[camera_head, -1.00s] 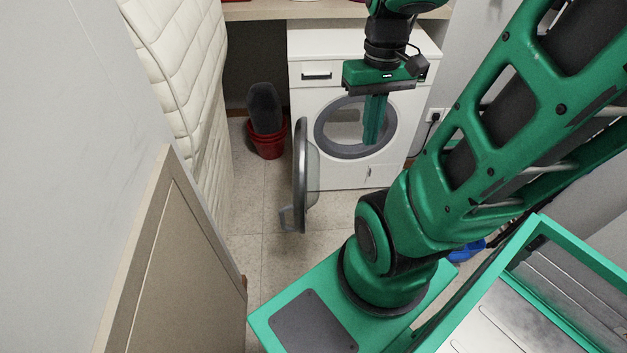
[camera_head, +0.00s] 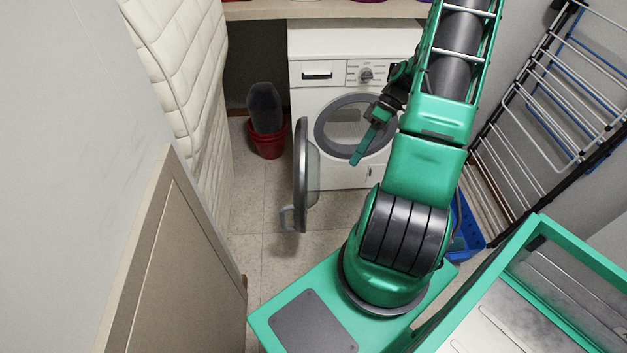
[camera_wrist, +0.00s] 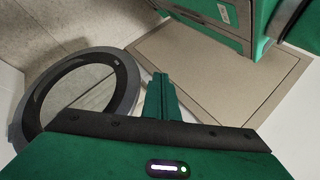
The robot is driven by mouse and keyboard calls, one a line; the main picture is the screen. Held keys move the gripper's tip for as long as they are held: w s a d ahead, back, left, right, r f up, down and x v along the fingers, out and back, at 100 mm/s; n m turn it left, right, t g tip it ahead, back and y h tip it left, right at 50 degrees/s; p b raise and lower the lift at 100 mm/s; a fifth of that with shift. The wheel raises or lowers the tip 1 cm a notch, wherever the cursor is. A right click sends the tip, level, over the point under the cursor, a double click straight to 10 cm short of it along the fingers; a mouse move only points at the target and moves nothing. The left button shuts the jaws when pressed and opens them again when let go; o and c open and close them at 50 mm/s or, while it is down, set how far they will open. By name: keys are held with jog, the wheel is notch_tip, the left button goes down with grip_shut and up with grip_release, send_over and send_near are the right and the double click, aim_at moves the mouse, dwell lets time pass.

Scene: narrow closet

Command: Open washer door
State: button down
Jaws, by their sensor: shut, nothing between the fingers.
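The white washer (camera_head: 308,97) stands against the back under the counter. Its round door (camera_head: 306,175) hangs wide open on the left side, swung out toward me, with the handle at its free edge. The washer's round opening (camera_head: 327,134) with a grey rim is exposed. My gripper (camera_head: 356,160) is shut and empty, in front of the right part of the opening, apart from the door. In the wrist view the door ring (camera_wrist: 126,84) is at the left, and my shut fingers (camera_wrist: 160,80) point past its right side.
A red bucket (camera_head: 268,143) with a dark object in it stands left of the washer. A drying rack (camera_head: 560,110) and a blue basket (camera_head: 465,235) are at the right. A beige panel (camera_head: 185,265) is at the near left. Floor left of my base is clear.

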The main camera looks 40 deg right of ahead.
notch_tip(320, 180, down, 8)
jog(key=d+n+t+y, duration=0.1)
jog(key=n+t+y, duration=0.1)
jog(key=t+y, duration=0.1)
jog(key=n+t+y, duration=0.2)
jog(key=n+t, duration=0.1)
jog(key=t, duration=0.6)
send_near(302, 175)
jog(key=w+a+f, duration=0.3)
jog(key=w+a, duration=0.1)
jog(key=shift+w+f, duration=0.1)
jog(key=shift+d, duration=0.1)
